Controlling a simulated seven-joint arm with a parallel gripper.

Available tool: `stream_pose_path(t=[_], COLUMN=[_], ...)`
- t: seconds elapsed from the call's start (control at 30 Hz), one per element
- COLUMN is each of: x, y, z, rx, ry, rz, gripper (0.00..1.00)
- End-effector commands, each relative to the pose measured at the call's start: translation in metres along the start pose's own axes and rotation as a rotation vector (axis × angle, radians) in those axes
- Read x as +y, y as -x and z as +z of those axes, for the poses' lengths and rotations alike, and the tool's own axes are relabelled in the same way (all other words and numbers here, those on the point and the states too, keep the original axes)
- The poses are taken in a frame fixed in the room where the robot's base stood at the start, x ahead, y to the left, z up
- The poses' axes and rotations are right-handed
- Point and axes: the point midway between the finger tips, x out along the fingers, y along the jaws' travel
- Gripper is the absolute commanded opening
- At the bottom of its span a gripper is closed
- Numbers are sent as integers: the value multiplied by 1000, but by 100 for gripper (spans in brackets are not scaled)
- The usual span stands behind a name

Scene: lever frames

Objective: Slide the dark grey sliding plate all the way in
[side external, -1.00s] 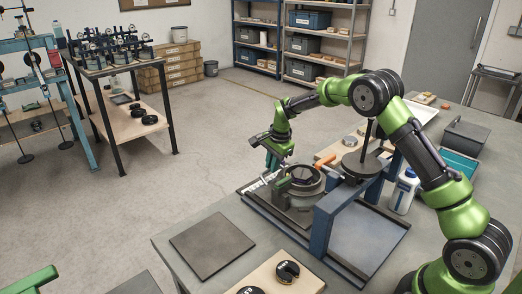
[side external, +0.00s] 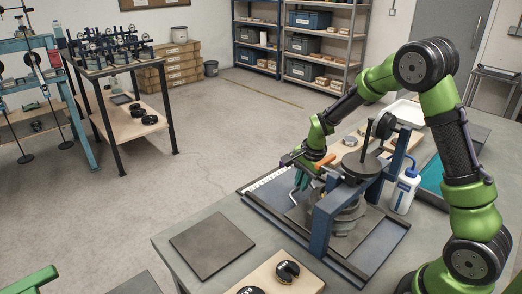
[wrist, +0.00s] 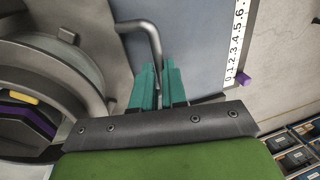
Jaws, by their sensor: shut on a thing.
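The dark grey sliding plate (side external: 300,216) lies in a blue-edged bed (side external: 262,206) and passes under a blue bridge (side external: 325,215). It shows on both sides of the bridge. A round grey metal body (side external: 348,218) stands on it, partly hidden by the bridge. My gripper (side external: 301,180) is low on the left side of the bridge. In the wrist view, its teal fingers (wrist: 158,85) are shut on a bent grey metal handle (wrist: 154,42). The plate's far end is hard to make out.
A white scale (wrist: 235,42) runs along the bed's edge. A loose dark square plate (side external: 212,245) and black slotted weights (side external: 286,272) lie on the bench in front.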

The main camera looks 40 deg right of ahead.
Motion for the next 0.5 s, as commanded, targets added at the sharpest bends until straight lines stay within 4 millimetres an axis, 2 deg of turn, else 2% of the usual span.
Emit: stream_pose_path(t=[0.27, 0.3, 0.43, 0.5], x=[1, 1, 0, 0], y=[0, 0, 0, 0], z=[-1, -1, -1, -1], rx=[2, 3, 2, 2], ry=[0, 0, 0, 0], rz=[0, 0, 0, 0], gripper=[0, 17, 37, 38])
